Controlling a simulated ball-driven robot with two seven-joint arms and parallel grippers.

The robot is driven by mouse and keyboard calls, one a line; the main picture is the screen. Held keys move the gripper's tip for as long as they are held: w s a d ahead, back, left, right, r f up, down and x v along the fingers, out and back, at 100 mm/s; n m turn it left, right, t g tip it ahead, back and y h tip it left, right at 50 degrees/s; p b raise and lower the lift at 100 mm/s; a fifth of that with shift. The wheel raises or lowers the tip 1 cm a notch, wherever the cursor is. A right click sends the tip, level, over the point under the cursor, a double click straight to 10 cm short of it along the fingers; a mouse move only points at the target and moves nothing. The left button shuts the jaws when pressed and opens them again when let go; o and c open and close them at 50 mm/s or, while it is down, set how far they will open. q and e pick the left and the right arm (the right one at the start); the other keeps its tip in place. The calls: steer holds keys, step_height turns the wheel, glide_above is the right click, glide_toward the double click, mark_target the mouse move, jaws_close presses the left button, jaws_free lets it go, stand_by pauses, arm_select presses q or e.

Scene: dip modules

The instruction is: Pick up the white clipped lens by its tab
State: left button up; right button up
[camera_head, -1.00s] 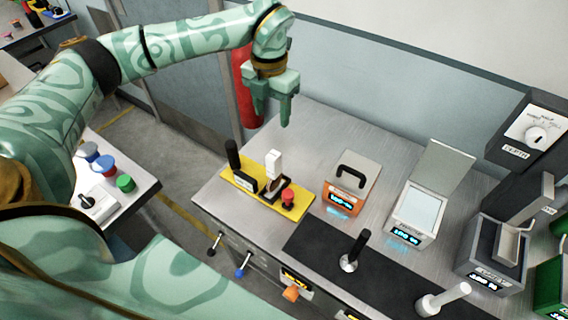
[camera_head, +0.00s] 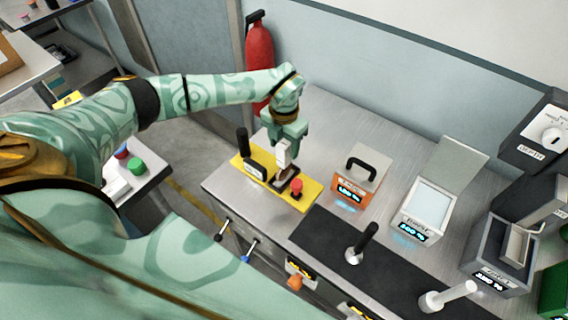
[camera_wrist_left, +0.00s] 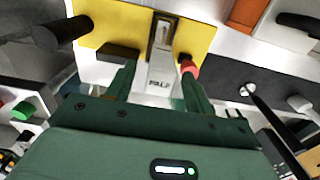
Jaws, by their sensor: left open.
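The white clipped lens (camera_head: 282,154) stands upright in a dark holder on a yellow plate (camera_head: 309,197). In the left wrist view, its white labelled tab (camera_wrist_left: 160,78) lies between the two fingers of my left gripper (camera_wrist_left: 160,84). The fingers are open, with a gap visible on each side of the tab. In the head view, my left gripper (camera_head: 286,138) hangs just over the lens and hides part of its top. My right gripper is in neither view.
A red button (camera_head: 296,186) and a black upright handle (camera_head: 243,142) stand on the yellow plate close to the lens. An orange-fronted box (camera_head: 350,190) with a black handle is to the right. A red extinguisher (camera_head: 259,52) stands behind the table.

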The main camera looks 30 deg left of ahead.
arm_select(q)
steer(key=shift+f, duration=0.35)
jaws_close()
steer(key=shift+r, duration=0.1)
